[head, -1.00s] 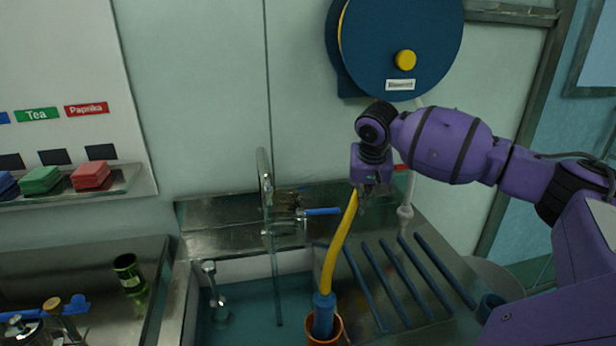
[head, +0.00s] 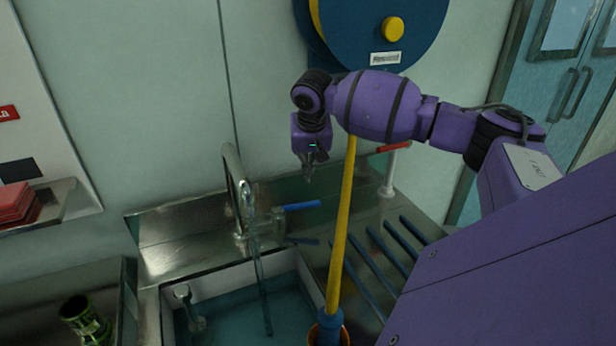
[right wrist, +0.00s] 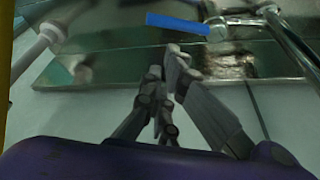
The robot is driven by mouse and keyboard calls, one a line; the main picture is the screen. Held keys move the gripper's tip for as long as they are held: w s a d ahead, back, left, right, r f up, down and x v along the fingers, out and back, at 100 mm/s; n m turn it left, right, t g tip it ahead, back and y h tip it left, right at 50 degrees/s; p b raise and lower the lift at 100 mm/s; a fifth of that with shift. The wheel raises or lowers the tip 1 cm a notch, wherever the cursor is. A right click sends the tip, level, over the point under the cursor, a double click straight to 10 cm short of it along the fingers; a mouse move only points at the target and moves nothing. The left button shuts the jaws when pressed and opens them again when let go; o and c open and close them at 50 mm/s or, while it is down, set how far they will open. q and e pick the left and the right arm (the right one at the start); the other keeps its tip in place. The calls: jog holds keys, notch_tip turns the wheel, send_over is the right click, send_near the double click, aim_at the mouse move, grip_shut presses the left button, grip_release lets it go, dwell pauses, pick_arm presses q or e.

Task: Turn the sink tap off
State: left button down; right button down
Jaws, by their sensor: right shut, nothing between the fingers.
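The sink tap (head: 238,185) is a curved metal spout at the back of the sink (head: 225,288). A thin stream (head: 261,275) falls from it into bluish water. Its blue lever (head: 302,206) points right in the head view. The blue lever also shows at the top of the right wrist view (right wrist: 177,23). My right gripper (head: 308,180) hangs fingers down, above the lever and a little apart from it. Its fingers are closed and empty, as the right wrist view also shows (right wrist: 170,65). My left gripper is not in view.
A white pipe with a red handle (head: 393,147) stands at right.

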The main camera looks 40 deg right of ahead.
aim_at(297, 206)
jog(key=x, duration=0.9)
jog(key=shift+b, duration=0.3)
jog(key=shift+w, duration=0.15)
